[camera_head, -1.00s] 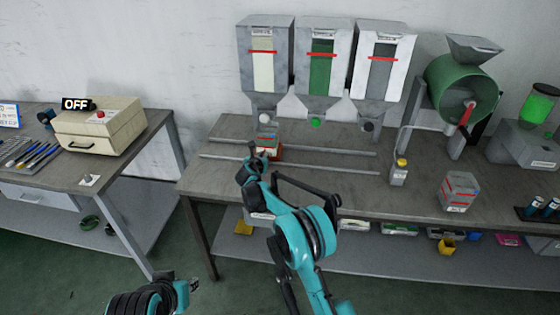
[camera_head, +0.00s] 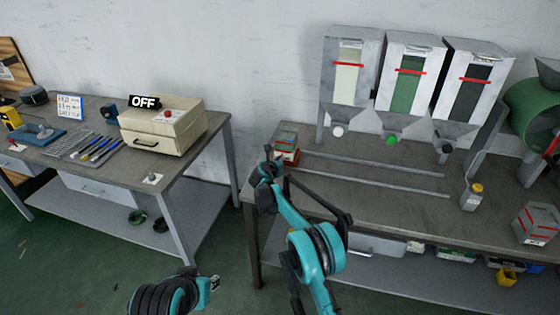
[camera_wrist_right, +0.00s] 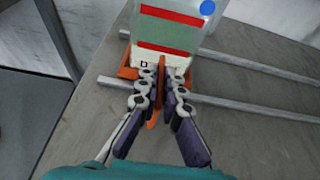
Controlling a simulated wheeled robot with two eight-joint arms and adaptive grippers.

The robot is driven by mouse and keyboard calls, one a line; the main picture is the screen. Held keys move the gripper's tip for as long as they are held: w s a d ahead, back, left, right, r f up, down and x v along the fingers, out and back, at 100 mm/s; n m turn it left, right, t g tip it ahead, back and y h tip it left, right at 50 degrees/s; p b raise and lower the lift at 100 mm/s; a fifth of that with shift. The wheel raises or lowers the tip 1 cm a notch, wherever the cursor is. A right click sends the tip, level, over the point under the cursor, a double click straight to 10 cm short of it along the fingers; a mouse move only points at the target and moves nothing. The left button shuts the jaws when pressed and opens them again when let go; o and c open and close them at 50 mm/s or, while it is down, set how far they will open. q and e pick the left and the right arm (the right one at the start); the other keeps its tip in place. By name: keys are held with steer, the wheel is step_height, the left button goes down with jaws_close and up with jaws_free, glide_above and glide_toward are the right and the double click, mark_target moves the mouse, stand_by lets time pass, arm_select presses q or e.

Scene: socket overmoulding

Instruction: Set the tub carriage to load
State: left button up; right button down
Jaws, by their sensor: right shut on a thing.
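The tub carriage (camera_head: 291,160) is a red-orange base at the left end of two rails, left of the hoppers. A pale tub (camera_head: 285,139) with red stripes and a greenish band sits on it. In the right wrist view the tub (camera_wrist_right: 168,38) shows a blue dot at its upper corner. My right gripper (camera_head: 268,164) is at the carriage's front. In the wrist view its fingers (camera_wrist_right: 161,82) are shut on the upright orange handle (camera_wrist_right: 156,112) of the carriage. My left gripper (camera_head: 208,284) is low in front of the benches, and its jaws are unclear.
Two parallel rails (camera_head: 375,164) run right along the bench, clear beyond the carriage. Hoppers with white (camera_head: 338,130), green (camera_head: 392,139) and black (camera_head: 444,147) outlets hang above. A beige box (camera_head: 163,125) marked OFF stands on the left bench.

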steer(key=shift+a, duration=0.2)
steer(key=c, duration=1.7)
jaws_free()
steer(key=shift+w+a, duration=0.1)
steer(key=shift+a, duration=0.1)
steer(key=shift+d, duration=0.1)
steer(key=v, duration=1.2)
steer(key=shift+r, duration=0.1)
